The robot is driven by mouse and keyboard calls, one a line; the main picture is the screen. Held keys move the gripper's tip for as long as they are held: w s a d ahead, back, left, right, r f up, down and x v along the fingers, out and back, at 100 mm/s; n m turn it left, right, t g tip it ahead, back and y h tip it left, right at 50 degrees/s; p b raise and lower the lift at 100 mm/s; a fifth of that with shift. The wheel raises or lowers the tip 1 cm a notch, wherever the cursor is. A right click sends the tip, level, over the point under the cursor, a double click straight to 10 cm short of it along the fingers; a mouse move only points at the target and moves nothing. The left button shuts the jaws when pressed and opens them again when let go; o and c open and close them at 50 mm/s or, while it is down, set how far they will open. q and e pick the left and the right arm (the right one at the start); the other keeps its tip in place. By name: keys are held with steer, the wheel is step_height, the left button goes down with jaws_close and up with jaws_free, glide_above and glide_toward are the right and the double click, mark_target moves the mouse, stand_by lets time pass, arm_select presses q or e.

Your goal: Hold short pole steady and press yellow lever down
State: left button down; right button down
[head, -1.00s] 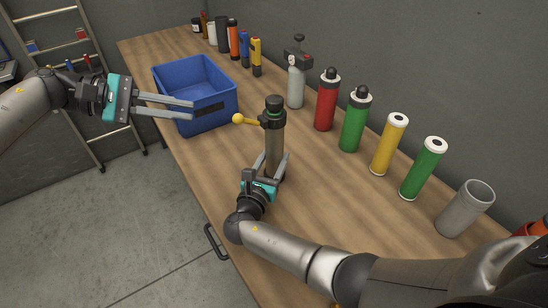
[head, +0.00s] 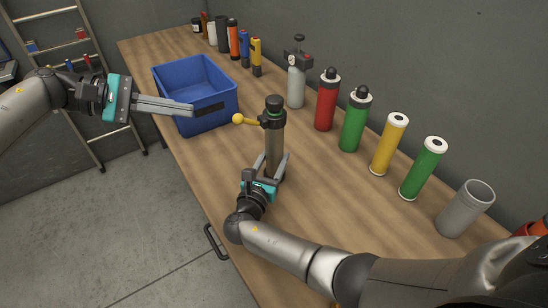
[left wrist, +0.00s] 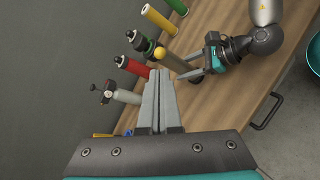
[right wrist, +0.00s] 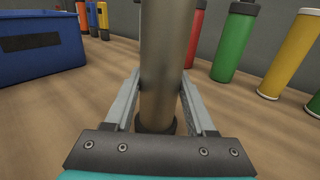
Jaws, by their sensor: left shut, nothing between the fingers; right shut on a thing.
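The short pole (head: 275,145) stands upright on the wooden bench, brown-grey with a black collar and cap. It fills the middle of the right wrist view (right wrist: 166,65). The yellow lever (head: 240,119) is a ball-ended arm sticking out to the left from the collar; its ball shows in the left wrist view (left wrist: 160,52). My right gripper (head: 277,163) is shut around the pole's lower part. My left gripper (head: 192,110) is shut and empty, in front of the blue bin and left of the lever, apart from it.
A blue bin (head: 211,127) stands on the bench (head: 330,190) behind my left gripper. A grey bottle with a gauge (head: 296,85), red, green and yellow cylinders and an open grey tube (head: 465,208) line the wall side. Smaller tubes stand at the far end.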

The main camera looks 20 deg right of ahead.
stand_by(0.3)
arm_select(q)
step_height(320, 180, up, 8)
steer(key=m+t+y, duration=0.3)
steer(key=m+y, duration=0.2)
steer(key=y, duration=0.3)
glide_above(234, 117)
steer(key=shift+d+f, duration=0.2)
steer(key=shift+f, duration=2.45)
steer(key=shift+f, duration=0.15)
steer(key=shift+f, duration=3.4)
steer(key=shift+r, duration=0.1)
steer(key=shift+r, duration=4.5)
